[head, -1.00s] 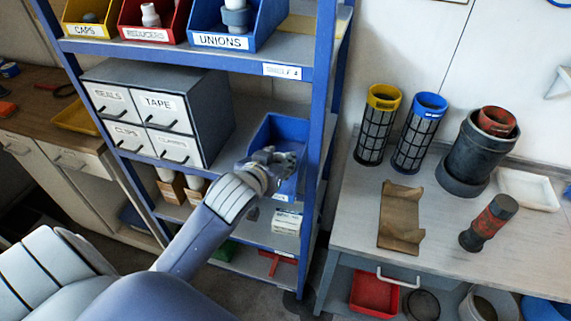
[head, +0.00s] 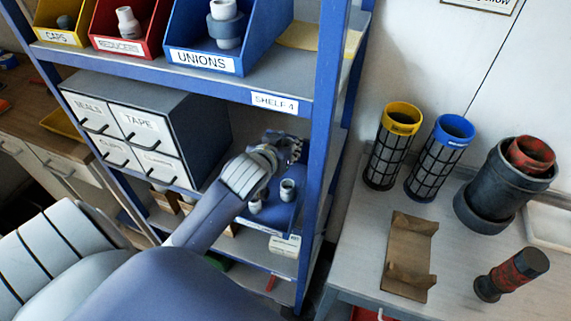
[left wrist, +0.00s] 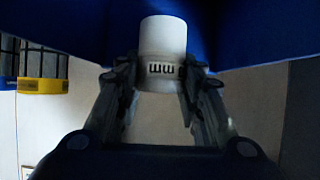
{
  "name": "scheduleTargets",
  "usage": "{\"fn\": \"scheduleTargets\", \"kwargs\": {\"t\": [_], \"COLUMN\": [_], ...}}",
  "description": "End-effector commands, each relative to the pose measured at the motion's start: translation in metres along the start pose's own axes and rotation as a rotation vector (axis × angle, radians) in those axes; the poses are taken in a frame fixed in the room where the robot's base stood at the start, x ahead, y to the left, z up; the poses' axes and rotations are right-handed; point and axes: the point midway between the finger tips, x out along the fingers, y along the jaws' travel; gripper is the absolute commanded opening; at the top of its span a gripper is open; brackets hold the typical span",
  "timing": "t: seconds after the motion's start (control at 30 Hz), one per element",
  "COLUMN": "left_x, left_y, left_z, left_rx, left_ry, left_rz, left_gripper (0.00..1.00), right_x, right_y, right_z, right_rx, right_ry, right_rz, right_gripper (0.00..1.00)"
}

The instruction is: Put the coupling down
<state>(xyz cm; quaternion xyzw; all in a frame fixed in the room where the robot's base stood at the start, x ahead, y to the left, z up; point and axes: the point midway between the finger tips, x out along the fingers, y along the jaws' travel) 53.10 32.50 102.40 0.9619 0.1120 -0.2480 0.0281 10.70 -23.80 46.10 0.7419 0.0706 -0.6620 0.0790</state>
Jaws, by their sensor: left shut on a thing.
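The white coupling (left wrist: 163,50) with dark markings is between the fingertips of my left gripper (left wrist: 160,88) in the left wrist view, with blue surfaces around it. My left gripper is shut on it. In the head view my left gripper (head: 288,148) is at the blue bin (head: 290,218) on the shelf, beside the blue upright. Two pale fittings show below the gripper, one on the right (head: 287,190) and one on the left (head: 255,206). I cannot tell from the head view whether either is the held one. My right gripper is not in view.
The shelf upright (head: 325,150) stands close to the right of my gripper. The drawer cabinet (head: 200,125) is on the left, and the UNIONS bin (head: 202,62) is above. The right bench (head: 350,262) holds filter cages, a dark housing and a brown cradle (head: 410,255).

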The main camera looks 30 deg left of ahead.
Motion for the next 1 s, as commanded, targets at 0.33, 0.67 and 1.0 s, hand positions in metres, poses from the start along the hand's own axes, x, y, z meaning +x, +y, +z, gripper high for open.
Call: {"fn": "scheduleTargets", "kwargs": {"t": [0.33,0.67,1.0], "left_x": [0.021,0.030,0.031], "left_y": [0.000,0.000,0.000], "left_z": [0.040,0.055,0.057], "left_rx": [0.002,0.000,0.000], "left_ry": [-0.003,0.003,0.002], "left_rz": [0.000,0.001,0.001], "left_gripper": [0.13,0.13,0.55], "right_x": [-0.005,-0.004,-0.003], "right_y": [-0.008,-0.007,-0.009], "right_z": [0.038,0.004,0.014], "right_rx": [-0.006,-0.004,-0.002], "right_ry": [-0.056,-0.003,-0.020], "right_rz": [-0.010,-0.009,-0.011], "right_gripper": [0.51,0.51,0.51]}}
